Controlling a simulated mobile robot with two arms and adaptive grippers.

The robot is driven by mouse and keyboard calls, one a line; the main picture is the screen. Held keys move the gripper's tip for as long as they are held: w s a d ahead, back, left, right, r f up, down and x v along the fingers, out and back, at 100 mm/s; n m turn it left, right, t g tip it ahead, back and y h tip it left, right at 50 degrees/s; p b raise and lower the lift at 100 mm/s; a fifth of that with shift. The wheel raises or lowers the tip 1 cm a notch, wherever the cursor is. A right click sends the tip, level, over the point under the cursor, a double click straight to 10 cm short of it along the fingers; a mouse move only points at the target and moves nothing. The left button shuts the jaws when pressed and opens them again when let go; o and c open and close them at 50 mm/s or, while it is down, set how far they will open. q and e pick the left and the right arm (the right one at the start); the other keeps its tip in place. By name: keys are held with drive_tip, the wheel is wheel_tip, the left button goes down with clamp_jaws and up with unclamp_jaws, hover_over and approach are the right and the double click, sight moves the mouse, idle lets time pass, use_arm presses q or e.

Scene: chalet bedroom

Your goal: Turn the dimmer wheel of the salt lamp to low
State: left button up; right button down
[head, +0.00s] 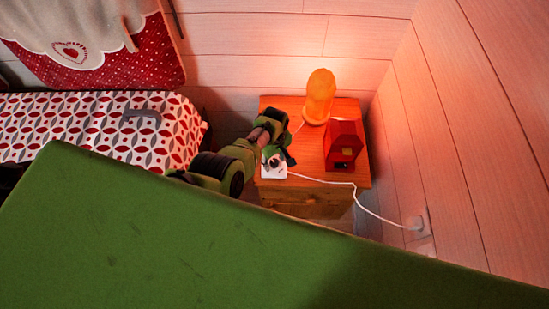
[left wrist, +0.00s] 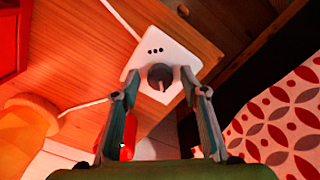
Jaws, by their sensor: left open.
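The salt lamp (head: 319,97) glows orange on the wooden nightstand (head: 307,170). Its dimmer is a small white box (head: 279,173) near the nightstand's left edge, with a white cord. In the left wrist view the dimmer box (left wrist: 160,35) has three dark dots and a dark round wheel (left wrist: 160,75) with a pale mark pointing toward the bottom of the picture. My left gripper (left wrist: 158,84) is open, with its fingertips on either side of the wheel. I cannot tell whether they touch it. In the head view the left gripper (head: 276,153) partly hides the dimmer. My right gripper is not in view.
A red house-shaped object (head: 343,140) stands right of the lamp. The white cord runs to a wall socket (head: 415,223) at the right. A bed with a patterned cover (head: 95,120) is at the left. Plank walls close off the back and right.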

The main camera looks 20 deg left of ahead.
sight(274, 162)
use_arm(q)
drive_tip(key=shift+r, duration=3.7)
